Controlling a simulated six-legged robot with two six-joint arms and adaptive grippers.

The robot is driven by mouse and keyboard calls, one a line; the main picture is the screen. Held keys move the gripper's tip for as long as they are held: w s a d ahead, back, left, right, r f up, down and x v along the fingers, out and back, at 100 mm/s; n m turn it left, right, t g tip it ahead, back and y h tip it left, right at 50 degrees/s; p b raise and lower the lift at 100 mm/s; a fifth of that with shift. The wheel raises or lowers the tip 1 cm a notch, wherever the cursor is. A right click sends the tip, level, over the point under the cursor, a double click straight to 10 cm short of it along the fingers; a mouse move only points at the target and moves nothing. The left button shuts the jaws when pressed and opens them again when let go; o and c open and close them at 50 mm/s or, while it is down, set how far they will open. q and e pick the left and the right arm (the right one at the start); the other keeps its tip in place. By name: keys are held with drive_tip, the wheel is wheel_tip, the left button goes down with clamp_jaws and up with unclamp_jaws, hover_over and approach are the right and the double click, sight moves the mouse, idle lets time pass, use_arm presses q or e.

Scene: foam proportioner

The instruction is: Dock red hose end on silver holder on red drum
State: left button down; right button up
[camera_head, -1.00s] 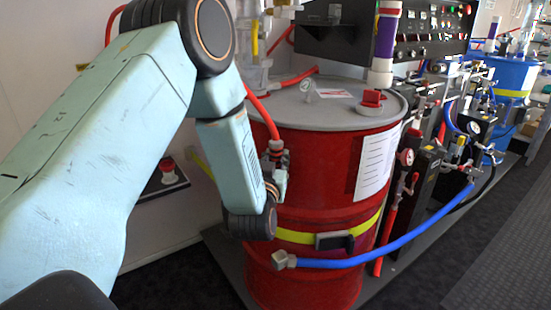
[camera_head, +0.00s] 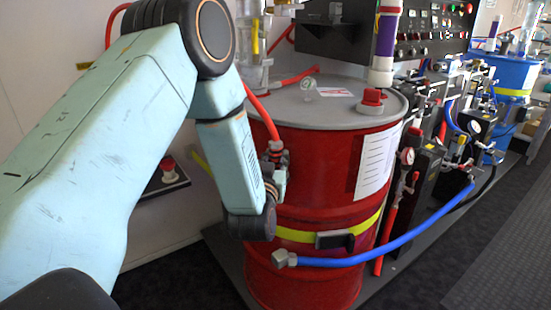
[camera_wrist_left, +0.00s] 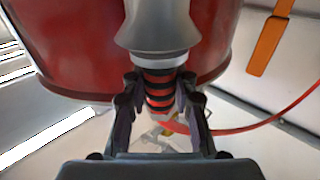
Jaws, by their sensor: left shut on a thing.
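The red drum (camera_head: 320,180) stands at the centre of the head view, with a grey lid and a yellow band. The red hose (camera_head: 262,112) comes down past its left rim to its end fitting (camera_head: 275,148) at my left gripper (camera_head: 279,168). In the left wrist view, my left gripper (camera_wrist_left: 160,95) is shut on the red hose end (camera_wrist_left: 158,82), a part with red and black rings. A silver cone-shaped piece (camera_wrist_left: 158,25) is just above it, before the drum. I cannot tell which part is the silver holder. My right gripper is not in view.
A blue hose (camera_head: 400,240) with a grey end fitting (camera_head: 285,259) crosses the drum's lower front. A black bracket (camera_head: 335,240) sits on the band. Valves and gauges (camera_head: 430,165) crowd the right.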

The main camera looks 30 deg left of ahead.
use_arm(q)
drive_tip(key=shift+f, duration=0.35)
drive_tip(key=c, duration=1.3)
unclamp_jaws()
drive_tip(key=shift+c, duration=0.2)
drive_tip(key=v, duration=1.1)
drive_tip(key=shift+b, duration=0.35)
drive_tip(key=shift+d+f, duration=0.1)
drive_tip(key=shift+f, duration=0.1)
